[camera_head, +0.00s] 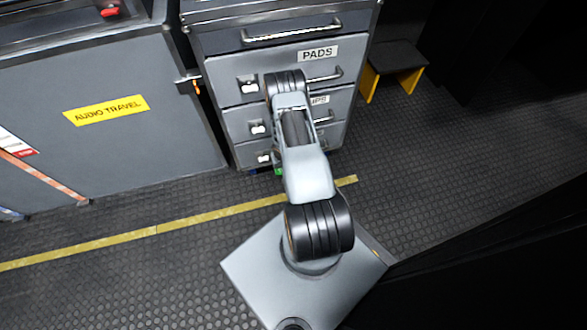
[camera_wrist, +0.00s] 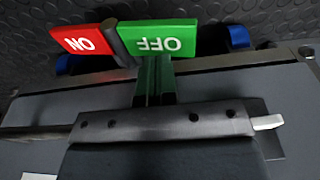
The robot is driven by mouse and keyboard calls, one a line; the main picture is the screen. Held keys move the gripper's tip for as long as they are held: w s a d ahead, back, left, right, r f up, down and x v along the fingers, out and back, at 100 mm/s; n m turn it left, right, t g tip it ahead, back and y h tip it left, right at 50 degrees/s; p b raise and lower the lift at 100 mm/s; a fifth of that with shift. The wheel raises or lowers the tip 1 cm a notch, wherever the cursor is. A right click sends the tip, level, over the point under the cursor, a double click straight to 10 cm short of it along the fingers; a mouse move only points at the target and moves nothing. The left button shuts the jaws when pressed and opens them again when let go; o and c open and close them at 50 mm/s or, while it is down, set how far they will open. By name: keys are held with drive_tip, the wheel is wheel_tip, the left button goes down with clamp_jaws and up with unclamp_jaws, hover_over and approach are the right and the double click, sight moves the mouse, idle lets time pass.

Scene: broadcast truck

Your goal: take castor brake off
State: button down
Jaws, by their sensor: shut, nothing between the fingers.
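The castor brake pedal shows in the wrist view as a rocker with a red ON half (camera_wrist: 84,41) at left and a green OFF half (camera_wrist: 160,43) at right, lettering upside down. A dark hinge divides them. My gripper (camera_wrist: 153,66) is shut and empty, its fingertips at the lower edge of the green half. I cannot tell whether they touch it. In the head view a small bit of green (camera_head: 279,171) shows under the drawer cabinet (camera_head: 228,75); my arm hides the gripper and most of the brake there.
Blue castor parts (camera_wrist: 238,37) show beside the pedal. A grey AUDIO TRAVEL case (camera_head: 105,140) stands left of the cabinet, and a yellow-and-black step (camera_head: 395,62) right of it. A yellow line (camera_head: 190,214) crosses the dark studded floor.

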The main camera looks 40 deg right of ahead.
drive_tip(key=shift+f+b, duration=1.85)
drive_tip(key=shift+f, duration=0.15)
idle(0.7)
drive_tip(key=shift+r, duration=0.1)
wheel_tip(320, 180, up, 7)
drive_tip(key=p, duration=0.7)
idle(0.7)
